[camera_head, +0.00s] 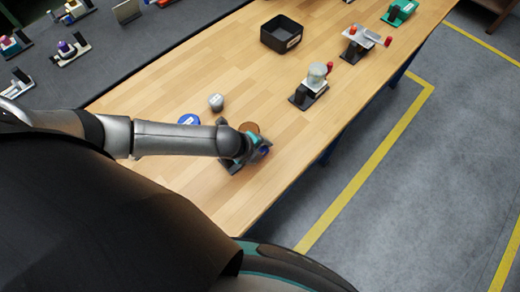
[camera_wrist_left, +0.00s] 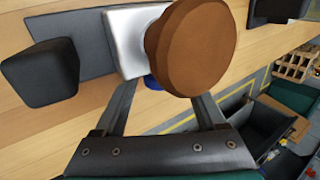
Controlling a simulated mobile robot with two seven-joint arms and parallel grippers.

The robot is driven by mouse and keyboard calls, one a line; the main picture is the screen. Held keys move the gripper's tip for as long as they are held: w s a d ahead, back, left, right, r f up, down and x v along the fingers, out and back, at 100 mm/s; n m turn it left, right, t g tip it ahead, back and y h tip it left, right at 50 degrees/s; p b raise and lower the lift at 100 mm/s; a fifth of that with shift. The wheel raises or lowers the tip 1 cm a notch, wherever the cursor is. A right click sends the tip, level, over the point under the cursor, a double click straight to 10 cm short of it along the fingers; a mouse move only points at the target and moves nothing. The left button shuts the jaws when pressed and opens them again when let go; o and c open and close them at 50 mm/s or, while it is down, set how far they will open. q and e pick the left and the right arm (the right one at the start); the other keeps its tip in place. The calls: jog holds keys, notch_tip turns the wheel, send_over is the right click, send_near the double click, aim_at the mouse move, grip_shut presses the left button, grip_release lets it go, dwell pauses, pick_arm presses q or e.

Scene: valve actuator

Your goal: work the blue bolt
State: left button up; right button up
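The blue bolt shows as a small blue piece (camera_wrist_left: 152,82) under a metal block (camera_wrist_left: 127,38) in the left wrist view, mostly hidden by a large brown round knob (camera_wrist_left: 197,46). A blue spot (camera_head: 265,151) shows at my left gripper (camera_head: 256,153) in the head view. The brown knob (camera_head: 249,128) is just behind that gripper. In the left wrist view the fingers of my left gripper (camera_wrist_left: 165,98) are spread, with the blue piece between them and room on both sides. Whether a finger touches anything is hidden. My right gripper is in neither view.
A dark block (camera_wrist_left: 41,73) on a grey plate stands beside the metal block. On the wooden table (camera_head: 200,70) are a blue disc (camera_head: 189,119), a grey knob (camera_head: 216,102), a black bin (camera_head: 282,35) and several valve fixtures, one with a pale knob (camera_head: 317,73).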

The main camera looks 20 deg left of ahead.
pick_arm(q)
jog(key=shift+o, duration=0.7)
jog(key=shift+r, duration=0.15)
jog(key=p+v, duration=0.1)
jog(key=v, duration=1.4)
jog(key=shift+p, duration=0.4)
